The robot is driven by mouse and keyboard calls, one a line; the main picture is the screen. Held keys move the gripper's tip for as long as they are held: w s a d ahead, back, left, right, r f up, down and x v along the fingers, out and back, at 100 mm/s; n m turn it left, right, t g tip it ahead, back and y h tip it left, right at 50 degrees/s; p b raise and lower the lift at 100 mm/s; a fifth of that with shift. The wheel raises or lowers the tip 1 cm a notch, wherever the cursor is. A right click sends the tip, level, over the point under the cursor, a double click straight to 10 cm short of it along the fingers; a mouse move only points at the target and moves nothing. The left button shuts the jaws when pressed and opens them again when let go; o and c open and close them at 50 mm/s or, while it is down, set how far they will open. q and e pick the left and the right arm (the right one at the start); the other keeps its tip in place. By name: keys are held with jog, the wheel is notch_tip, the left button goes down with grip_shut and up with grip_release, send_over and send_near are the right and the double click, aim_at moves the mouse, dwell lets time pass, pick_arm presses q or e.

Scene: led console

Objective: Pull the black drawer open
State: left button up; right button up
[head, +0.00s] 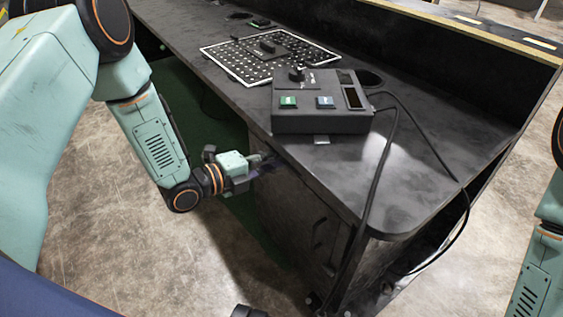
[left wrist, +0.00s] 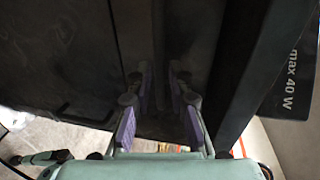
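The black drawer cabinet (head: 290,205) stands under the desktop, and its dark front faces the floor on the left. A dark handle (head: 319,232) shows low on that front. The edges of the upper drawer are too dark to make out. My left gripper (head: 266,163) is at the top of the cabinet front, just below the desk edge. In the left wrist view, the fingers of my left gripper (left wrist: 160,115) stand apart with purple pads, facing a dark surface (left wrist: 75,60). I cannot tell whether they touch a handle.
A dark console (head: 320,118) with a green and a blue button sits on the black desktop (head: 430,130) above the cabinet. A perforated panel (head: 235,62) lies farther back. A black cable (head: 385,150) hangs over the desk edge. The concrete floor (head: 150,255) left of the cabinet is clear.

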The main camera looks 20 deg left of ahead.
pick_arm(q)
jog(key=shift+b+x, duration=0.4)
jog(key=shift+x, duration=0.9)
jog(key=shift+a, duration=0.1)
grip_shut()
